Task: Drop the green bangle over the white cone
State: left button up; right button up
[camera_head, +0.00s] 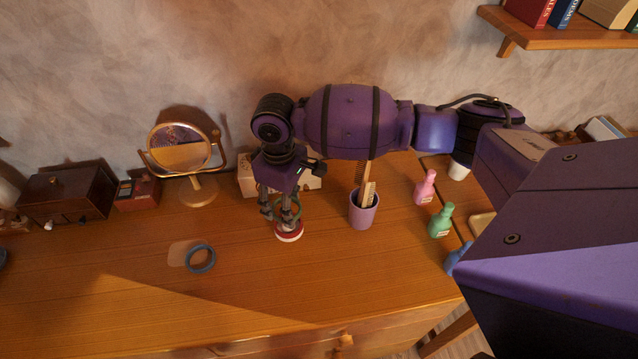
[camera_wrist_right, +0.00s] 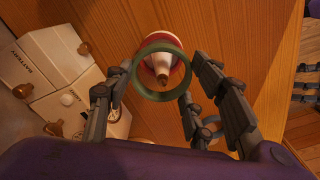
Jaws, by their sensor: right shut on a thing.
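The white cone (camera_wrist_right: 163,62) stands on the wooden dresser top, with a red band or rim (camera_head: 289,236) round its lower part. My right gripper (camera_head: 282,218) hangs over the cone, pointing down. It is shut on the green bangle (camera_wrist_right: 138,84), a thin ring between its fingers. In the right wrist view the cone's brownish tip shows inside the ring's opening, while its base lies toward the upper edge. I cannot tell whether ring and cone touch. Grey fingers, apparently my left gripper (camera_wrist_right: 305,85), are cut off at the right wrist view's edge; their opening is unclear.
A blue bangle (camera_head: 201,259) lies front left on the dresser. A lilac cup (camera_head: 364,214) with combs stands right of the cone. A round mirror (camera_head: 184,150) and boxes (camera_head: 68,193) stand at the back left. Pink (camera_head: 425,187) and green (camera_head: 441,221) bottles stand right.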

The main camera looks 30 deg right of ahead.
dwell(0.3)
pick_arm(q)
jog(key=shift+f, duration=0.1)
pick_arm(e)
jog(key=o, duration=1.1)
pick_arm(q)
jog(key=shift+w, duration=0.1)
pick_arm(e)
jog(key=shift+w+r, duration=0.1)
jog(key=shift+r+p, duration=0.7)
jog(key=shift+r, duration=2)
pick_arm(q)
jog(key=shift+t, duration=0.5)
jog(key=shift+w+r, duration=1.45)
jog(key=shift+r, duration=0.3)
pick_arm(e)
jog(key=shift+r, duration=1.2)
pick_arm(q)
jog(key=shift+d, duration=0.15)
pick_arm(e)
jog(key=shift+f, duration=0.1)
